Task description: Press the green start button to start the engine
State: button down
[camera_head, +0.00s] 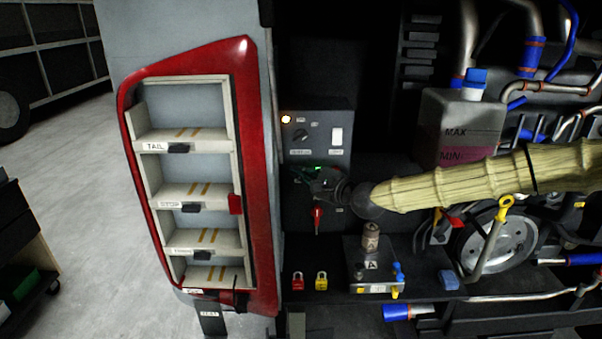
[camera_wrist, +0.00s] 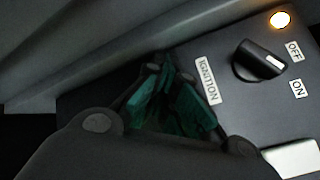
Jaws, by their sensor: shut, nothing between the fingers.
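My gripper (camera_head: 318,180) is shut and empty, its fingertips close to the dark panel below the control box in the head view. In the wrist view the closed fingers (camera_wrist: 168,75) show teal-green inner faces. A small green patch (camera_head: 318,167) shows at the fingertips in the head view. I cannot tell if it is the start button or part of the fingers, nor whether they touch the button. The ignition knob (camera_wrist: 258,61) sits above, beside OFF and ON labels; its exact setting is unclear. An amber lamp (camera_wrist: 280,19) beside it is lit.
A red handle (camera_head: 317,217) hangs below my gripper. A red-framed lamp housing (camera_head: 264,190) stands left, and a coolant tank (camera_head: 450,125) right.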

jog(key=shift+s, duration=0.7)
jog(key=shift+s, duration=2.55)
jog(key=s+f+n+g+h, duration=0.2)
jog(key=s+f, duration=0.5)
jog(key=f, duration=0.5)
jog(key=s+f+n+g+h, duration=0.1)
jog(key=s+f+n+g, duration=0.15)
jog(key=s+f, duration=0.65)
jog(key=s+f+n+g+h, duration=0.2)
jog(key=s+f, duration=0.3)
jog(key=f, duration=0.9)
jog(key=s+d+f+n+g+h, duration=0.1)
jog(key=s+d+f+n+h, duration=0.1)
jog(key=s+d+f, duration=0.4)
jog(key=s+d+f+n+g+h, duration=0.1)
jog(key=s+d+f+n+g, duration=0.2)
jog(key=s, duration=0.5)
jog(key=s+d+f+n+h, duration=0.2)
jog(key=s+d, duration=0.5)
jog(key=s+d+f+n+g+h, duration=0.1)
jog(key=s+d+f+n+h, duration=0.1)
jog(key=s+d, duration=0.5)
jog(key=shift+s+f+n+b, duration=0.15)
jog(key=shift+f+n+b, duration=0.15)
jog(key=shift+f+n, duration=0.2)
